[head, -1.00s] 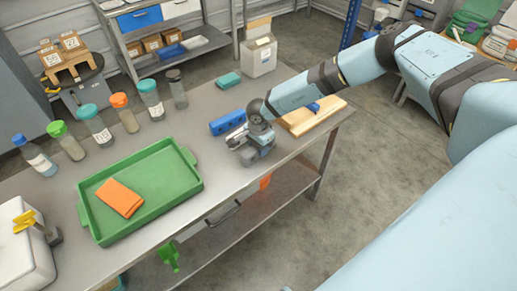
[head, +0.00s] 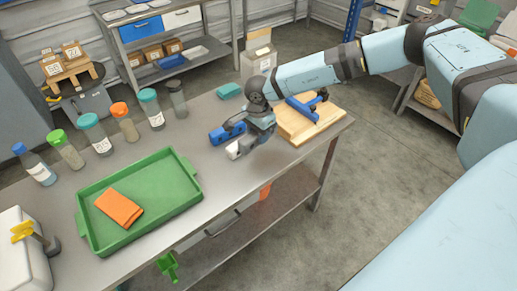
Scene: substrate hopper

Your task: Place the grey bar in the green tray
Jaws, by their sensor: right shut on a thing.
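The green tray (head: 185,200) lies on the metal bench at the left, with an orange cloth (head: 119,207) inside it. My right gripper (head: 240,147) is over the bench, to the right of the tray and apart from it. It is shut on a light grey piece, which looks like the grey bar (head: 233,151). Only the end of the bar shows; the fingers hide the rest. I cannot tell exactly how high it is above the bench. My left gripper is not in view.
A blue block (head: 226,133) lies just beside the right gripper. A wooden board (head: 310,122) with a blue handled tool (head: 306,104) lies at the right end. Several lidded bottles stand behind the tray. The bench between tray and gripper is clear.

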